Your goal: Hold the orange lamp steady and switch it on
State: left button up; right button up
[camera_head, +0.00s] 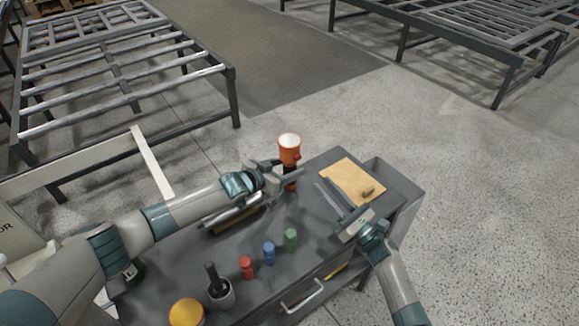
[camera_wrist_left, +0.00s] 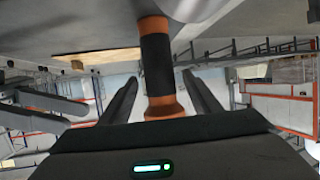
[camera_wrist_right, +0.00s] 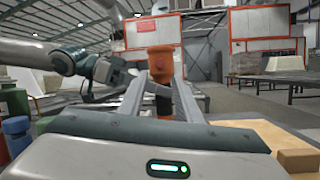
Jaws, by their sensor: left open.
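The orange lamp (camera_head: 289,152) stands upright at the far edge of the dark workbench, with a white top and a dark grip below its orange head. My left gripper (camera_head: 291,176) is open, with its fingers on either side of the lamp's dark grip. In the left wrist view the lamp's dark grip (camera_wrist_left: 157,62) shows between the spread fingers, with a visible gap on each side. My right gripper (camera_head: 335,200) is open and empty near the tan board, apart from the lamp. In the right wrist view the lamp (camera_wrist_right: 161,75) shows beyond the fingers.
A tan board (camera_head: 345,177) with a small brown object (camera_head: 367,192) lies at the right of the workbench (camera_head: 250,297). Red (camera_head: 247,268), blue (camera_head: 269,254) and green (camera_head: 291,240) bottles stand in front.

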pick_arm(q)
jog(key=shift+w+d+f, duration=0.2)
jog(key=shift+w+d, duration=0.15)
jog(key=shift+w, duration=0.15)
jog(key=c, duration=1.2)
jog(key=shift+c, duration=0.3)
pick_arm(e)
grip_shut()
jog(key=shift+w, duration=0.1)
dwell(0.4)
